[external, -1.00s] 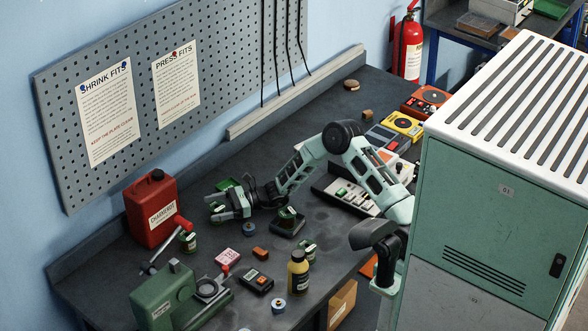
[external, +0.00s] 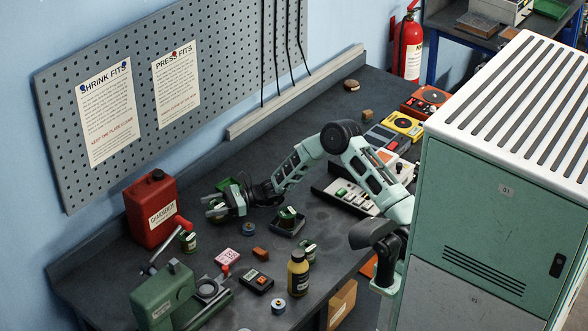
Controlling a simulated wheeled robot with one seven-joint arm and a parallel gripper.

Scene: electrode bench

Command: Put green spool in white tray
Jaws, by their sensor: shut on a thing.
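My gripper (external: 211,206) is low over the far left part of the dark bench, in front of the pegboard. Its fingers point left and are shut on a small green thing (external: 218,216), which I take to be the green spool. The fingers hide most of it, and I cannot tell whether it touches the bench. I cannot pick out a white tray with certainty.
A green bin (external: 228,183) lies just behind my gripper. A red can (external: 151,211) stands to its left.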

